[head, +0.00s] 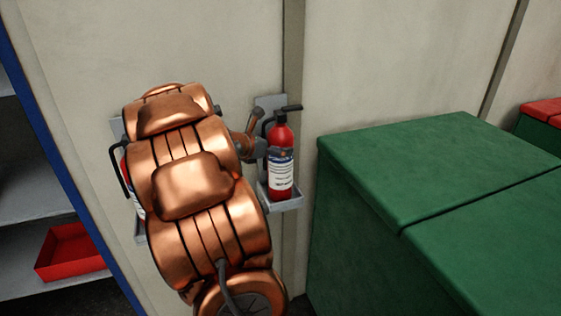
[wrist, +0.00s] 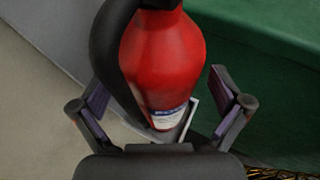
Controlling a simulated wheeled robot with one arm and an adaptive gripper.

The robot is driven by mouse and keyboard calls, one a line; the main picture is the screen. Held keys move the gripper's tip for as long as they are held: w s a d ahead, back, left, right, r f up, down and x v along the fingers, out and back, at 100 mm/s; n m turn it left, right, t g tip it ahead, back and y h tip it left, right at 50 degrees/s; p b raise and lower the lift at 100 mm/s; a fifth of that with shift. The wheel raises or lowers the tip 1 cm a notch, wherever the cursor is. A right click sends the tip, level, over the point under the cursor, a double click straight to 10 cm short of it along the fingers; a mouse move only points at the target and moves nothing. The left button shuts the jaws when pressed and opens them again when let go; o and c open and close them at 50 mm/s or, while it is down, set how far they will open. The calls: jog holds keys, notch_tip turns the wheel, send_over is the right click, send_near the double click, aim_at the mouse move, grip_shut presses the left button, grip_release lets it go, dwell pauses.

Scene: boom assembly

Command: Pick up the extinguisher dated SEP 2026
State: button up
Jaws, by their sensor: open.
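A red extinguisher (head: 281,160) with a black handle and a white label stands upright in a grey wall bracket (head: 287,203). The date on its label is too small to read. My copper arm reaches up to it, and my gripper (head: 262,150) is at its left side, partly hidden by the arm. In the wrist view my gripper (wrist: 160,108) is open, with one finger on each side of the red extinguisher (wrist: 162,60). A second extinguisher (head: 126,172) hangs in a bracket further left, mostly hidden behind my arm.
A large green bin (head: 350,230) stands close to the right of the extinguisher. Shelves with a red tray (head: 70,252) are at the far left, beyond a blue post (head: 62,160). A pale wall (head: 390,60) is behind.

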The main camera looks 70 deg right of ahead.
jog(key=shift+x, duration=1.15)
jog(key=shift+c, duration=0.2)
jog(key=shift+r, duration=0.15)
jog(key=c, duration=1.7)
